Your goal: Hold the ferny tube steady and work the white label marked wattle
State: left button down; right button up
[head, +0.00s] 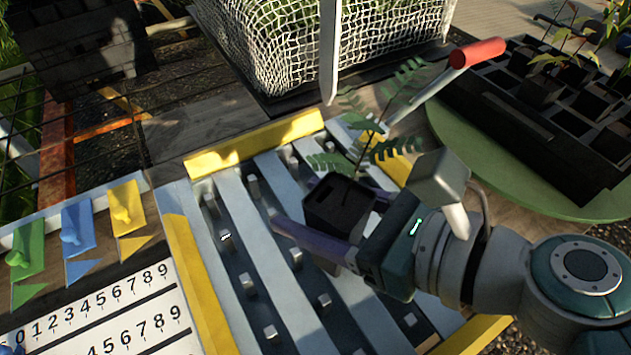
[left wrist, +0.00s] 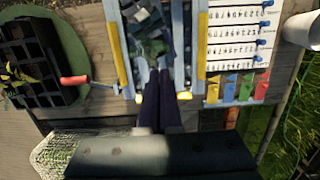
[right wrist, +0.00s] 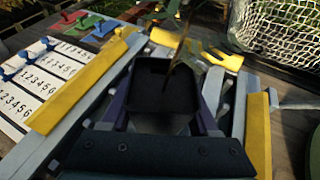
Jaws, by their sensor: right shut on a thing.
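The ferny tube (head: 341,205) is a square black pot with dark soil and green ferny fronds (head: 365,140). My right gripper (head: 318,225) is shut on it, one purple finger along each side, above the slatted rack. The pot also shows in the right wrist view (right wrist: 165,90), between the fingers, with a thin stem rising from it. My left gripper (left wrist: 166,80) shows in the left wrist view, its dark fingers close together with nothing visible between them. It is not seen in the head view. I cannot make out a white label marked wattle.
The rack has grey slats (head: 262,235) and yellow edges (head: 255,140). A numbered board (head: 100,315) and coloured tags (head: 78,228) lie at left. A red-handled tool (head: 477,52), a black cell tray (head: 530,120) and a netted crate (head: 280,45) stand beyond. A pale post (head: 329,50) hangs down at top centre.

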aim_at(330, 37)
grip_shut()
dwell(0.4)
pick_arm(q)
notch_tip(330, 37, down, 2)
jog(key=m, duration=0.5)
jog(key=shift+f+m+y, duration=0.15)
jog(key=shift+m+y, duration=0.15)
jog(key=shift+m, duration=0.1)
jog(key=m, duration=0.1)
jog(key=f+m, duration=0.1)
jog(key=m, duration=0.2)
jog(key=shift+f+y, duration=0.25)
jog(key=shift+y, duration=0.05)
jog(key=m, duration=0.1)
jog(key=f+m, duration=0.1)
jog(key=m, duration=0.1)
jog(key=shift+f+m, duration=0.3)
jog(key=shift+m, duration=0.1)
jog(key=shift+f, duration=1)
